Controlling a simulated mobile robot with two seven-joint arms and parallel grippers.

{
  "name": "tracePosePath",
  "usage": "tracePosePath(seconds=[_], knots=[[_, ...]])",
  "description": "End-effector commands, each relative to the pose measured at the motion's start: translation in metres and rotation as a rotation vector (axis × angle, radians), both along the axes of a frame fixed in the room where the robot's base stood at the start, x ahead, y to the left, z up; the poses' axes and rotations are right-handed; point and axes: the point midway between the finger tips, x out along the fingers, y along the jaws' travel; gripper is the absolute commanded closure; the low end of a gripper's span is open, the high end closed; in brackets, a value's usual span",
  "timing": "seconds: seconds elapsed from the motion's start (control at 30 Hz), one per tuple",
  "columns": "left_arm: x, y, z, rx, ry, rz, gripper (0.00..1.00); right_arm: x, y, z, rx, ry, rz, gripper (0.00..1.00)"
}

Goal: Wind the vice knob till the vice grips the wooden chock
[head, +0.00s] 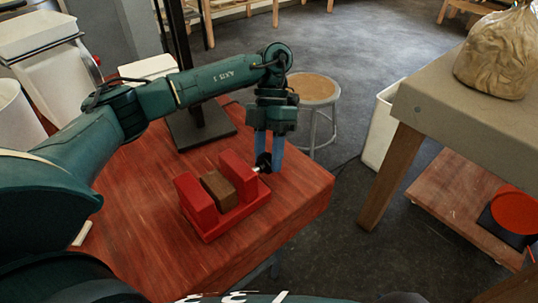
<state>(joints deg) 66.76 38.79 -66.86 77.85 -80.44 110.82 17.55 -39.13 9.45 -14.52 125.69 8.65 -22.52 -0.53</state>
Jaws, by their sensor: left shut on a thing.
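The red vice (234,214) sits on the red wooden table near its right end. Its two upright red jaws stand on either side of the brown wooden chock (218,189). The chock looks close to both jaws, but I cannot tell whether both touch it. The black vice knob (263,162) is at the right end of a short pale shaft beside the right jaw. My left gripper (268,165) points down with its blue fingers around the knob and is shut on it. The fingers hide part of the knob. My right gripper is not in view.
The red table (140,222) has free room left of the vice. A black stand (200,125) rises behind it. A round stool (313,89) and a white bin (382,125) are beyond. A grey table (460,115) with a tan bag (500,52) is right.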

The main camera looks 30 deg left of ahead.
Motion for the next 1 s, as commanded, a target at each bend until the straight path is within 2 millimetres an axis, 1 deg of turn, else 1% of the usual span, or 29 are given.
tracePosePath(seconds=[0.3, 0.73, 0.77, 1.0], knots=[[0.0008, 0.0012, -0.0007, -0.084, 0.034, 0.002, 0.83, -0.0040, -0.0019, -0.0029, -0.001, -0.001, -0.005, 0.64], [0.0008, 0.0012, -0.0002, -0.092, 0.037, 0.001, 0.83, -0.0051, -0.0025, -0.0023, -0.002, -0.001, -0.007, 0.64], [0.0008, 0.0012, -0.0002, -0.092, 0.037, 0.001, 0.58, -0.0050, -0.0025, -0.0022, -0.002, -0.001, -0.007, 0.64], [0.0007, 0.0013, -0.0005, -0.091, 0.038, 0.001, 0.39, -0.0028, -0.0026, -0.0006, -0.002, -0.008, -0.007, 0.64]])
